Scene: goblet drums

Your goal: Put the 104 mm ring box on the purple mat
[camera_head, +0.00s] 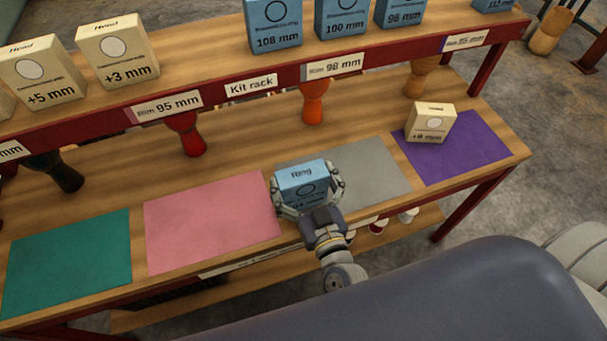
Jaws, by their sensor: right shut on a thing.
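My right gripper (308,194) is shut on a blue ring box (303,176), with fingers at both sides. The box reads "Ring"; the size at its bottom is partly hidden and too small to read surely. Box and gripper are in front of the grey mat's left part, near the pink mat's right edge; I cannot tell how high above the bench they are. The purple mat (482,145) lies at the right end of the bench. A cream head box (430,122), seemingly marked +0 mm, stands on its left back part. My left gripper is not in view.
Grey (375,168), pink (212,221) and teal (68,264) mats lie along the bench. Above the back, a kit rack shelf (215,70) holds blue ring boxes (272,22) and cream head boxes (117,50). Goblet drums (313,102) stand beneath it. The purple mat's right part is clear.

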